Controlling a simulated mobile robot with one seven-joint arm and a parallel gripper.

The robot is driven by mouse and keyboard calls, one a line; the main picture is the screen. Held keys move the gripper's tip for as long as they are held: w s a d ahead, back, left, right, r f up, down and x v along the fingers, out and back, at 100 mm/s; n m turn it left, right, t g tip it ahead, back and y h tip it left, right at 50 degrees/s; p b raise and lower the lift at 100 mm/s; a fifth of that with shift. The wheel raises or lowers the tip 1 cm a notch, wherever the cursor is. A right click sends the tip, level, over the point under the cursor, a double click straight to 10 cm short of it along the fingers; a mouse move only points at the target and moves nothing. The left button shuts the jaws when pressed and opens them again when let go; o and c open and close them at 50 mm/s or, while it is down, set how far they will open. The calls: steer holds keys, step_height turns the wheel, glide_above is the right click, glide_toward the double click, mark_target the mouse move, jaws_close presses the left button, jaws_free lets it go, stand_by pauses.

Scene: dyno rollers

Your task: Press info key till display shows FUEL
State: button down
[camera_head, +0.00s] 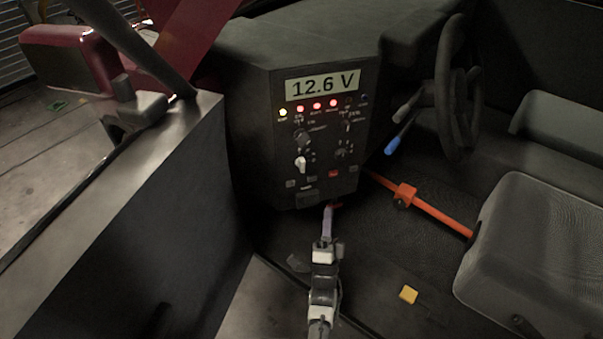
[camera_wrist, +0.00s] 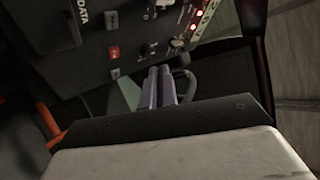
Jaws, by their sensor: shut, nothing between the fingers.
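The display (camera_head: 322,86) at the top of the dark control panel (camera_head: 285,195) reads "12.6 V" in the head view. Below it are a row of lit lamps, several knobs and small keys. A red key (camera_head: 333,174) sits low on the panel and also shows in the wrist view (camera_wrist: 114,52). I cannot read which key is the info key. My gripper (camera_head: 329,207) is below the panel's lower edge, pointing up toward it, shut and empty. In the wrist view its two fingers (camera_wrist: 160,72) lie side by side, in front of the panel's lower part. Contact with a key cannot be seen.
An orange bar (camera_head: 440,218) runs from the panel to the seat (camera_head: 540,255) on the right. A steering wheel (camera_head: 457,90) and blue-tipped lever (camera_head: 392,146) are at the upper right. A metal sill (camera_head: 110,190) stands at the left.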

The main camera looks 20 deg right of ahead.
mark_target(312, 179)
steer(key=shift+w+a, duration=0.1)
stand_by(0.4)
steer(key=w+b, duration=0.3)
steer(key=w, duration=0.5)
steer(key=shift+w+a, duration=0.2)
steer(key=shift+w, duration=0.2)
stand_by(1.7)
steer(key=shift+w+b, duration=0.4)
steer(key=shift+b, duration=0.1)
